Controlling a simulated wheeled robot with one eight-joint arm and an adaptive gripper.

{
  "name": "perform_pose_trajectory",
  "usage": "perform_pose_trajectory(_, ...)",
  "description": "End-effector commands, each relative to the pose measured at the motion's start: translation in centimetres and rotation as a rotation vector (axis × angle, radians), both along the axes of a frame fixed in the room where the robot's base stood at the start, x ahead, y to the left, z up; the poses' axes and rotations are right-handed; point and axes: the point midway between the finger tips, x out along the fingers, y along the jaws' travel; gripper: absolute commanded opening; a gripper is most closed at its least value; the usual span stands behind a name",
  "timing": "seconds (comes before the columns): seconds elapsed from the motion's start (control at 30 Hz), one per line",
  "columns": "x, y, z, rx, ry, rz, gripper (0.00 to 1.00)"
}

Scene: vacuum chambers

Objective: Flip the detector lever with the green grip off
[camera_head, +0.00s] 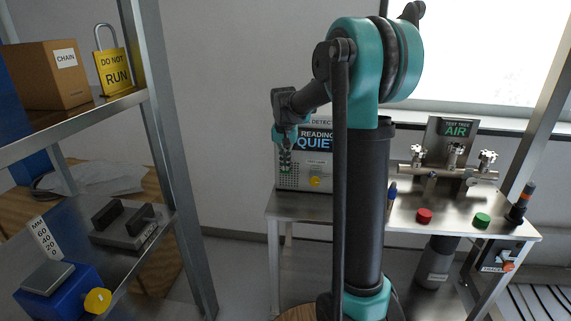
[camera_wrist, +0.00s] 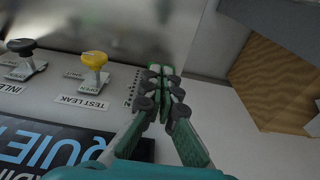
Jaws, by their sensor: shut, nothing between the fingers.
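The detector (camera_head: 292,182) is a pale box on the metal bench, its screen (camera_head: 318,140) reading "QUIET". In the wrist view its panel (camera_wrist: 60,118) carries a lever with a black grip (camera_wrist: 21,46) and one with a yellow grip (camera_wrist: 95,60), labelled "TEST LEAK". My gripper (camera_wrist: 158,78) is shut and empty, in front of the panel beside the yellow-grip lever. In the head view my gripper (camera_head: 286,160) is at the detector's left side.
A valve manifold (camera_head: 450,170) stands right on the bench, with a red knob (camera_head: 424,215) and a green knob (camera_head: 482,219) in front. A metal shelf (camera_head: 75,125) at left holds a box (camera_head: 45,78) and a yellow padlock tag (camera_head: 113,70). Floor shows between shelf and bench.

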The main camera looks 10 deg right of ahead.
Motion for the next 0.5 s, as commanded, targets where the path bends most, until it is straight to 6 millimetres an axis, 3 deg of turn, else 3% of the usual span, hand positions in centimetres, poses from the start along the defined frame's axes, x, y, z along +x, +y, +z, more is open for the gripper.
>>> perform_pose_trajectory(0.5, -0.61, 0.21, -0.66, -0.028, -0.086, 0.001, 0.0)
